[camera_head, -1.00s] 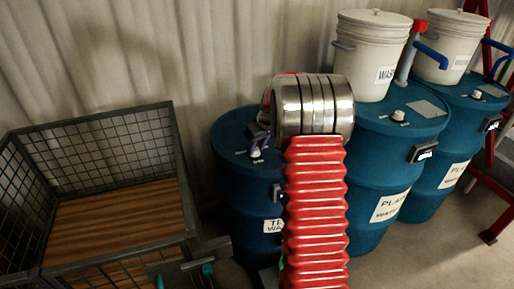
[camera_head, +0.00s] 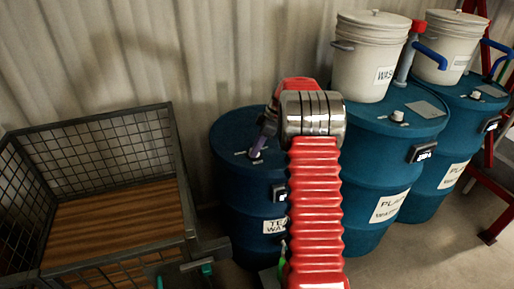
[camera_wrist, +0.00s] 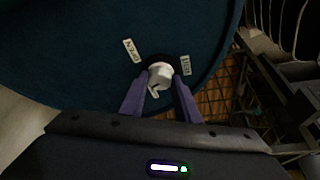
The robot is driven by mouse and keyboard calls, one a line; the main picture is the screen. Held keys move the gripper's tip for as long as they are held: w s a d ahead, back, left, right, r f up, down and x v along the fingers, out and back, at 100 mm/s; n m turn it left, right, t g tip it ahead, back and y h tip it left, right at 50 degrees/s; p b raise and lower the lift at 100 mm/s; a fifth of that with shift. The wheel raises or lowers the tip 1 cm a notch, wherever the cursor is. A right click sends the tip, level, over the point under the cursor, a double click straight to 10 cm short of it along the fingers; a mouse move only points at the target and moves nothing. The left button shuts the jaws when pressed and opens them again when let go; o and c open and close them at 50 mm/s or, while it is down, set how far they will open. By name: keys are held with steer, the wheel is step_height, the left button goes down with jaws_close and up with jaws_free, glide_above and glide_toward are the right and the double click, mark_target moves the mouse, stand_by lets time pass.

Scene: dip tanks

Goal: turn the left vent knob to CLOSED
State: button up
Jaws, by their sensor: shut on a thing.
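The left vent knob (camera_wrist: 160,75) is a small white knob on the dark blue lid of the left drum (camera_head: 232,185). In the wrist view my gripper (camera_wrist: 159,82) has its two purple fingers on either side of the knob, shut on it. An OPEN label (camera_wrist: 132,50) lies to the upper left of the knob, and a second small label (camera_wrist: 186,65) lies to its right, its text too small to read surely. In the head view my gripper (camera_head: 257,148) reaches down to the lid and mostly hides the knob.
Two more blue drums, the middle one (camera_head: 375,165) and the right one (camera_head: 445,150), stand to the right with white buckets (camera_head: 368,60) on top. A wire-mesh cart (camera_head: 105,118) with a wooden floor stands at the left. A corrugated wall (camera_head: 200,60) is behind.

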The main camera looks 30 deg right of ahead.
steer(key=n, duration=0.2)
steer(key=n+g, duration=0.1)
steer(key=n, duration=0.1)
steer(key=shift+w+n+g+y, duration=0.1)
steer(key=shift+n+g+y, duration=0.2)
steer(key=shift+n+y, duration=0.1)
steer(key=o, duration=1)
steer(key=shift+o, duration=0.2)
steer(key=v, duration=1.3)
steer(key=shift+d+r, duration=0.15)
steer(key=shift+r, duration=0.15)
steer(key=shift+w, duration=0.1)
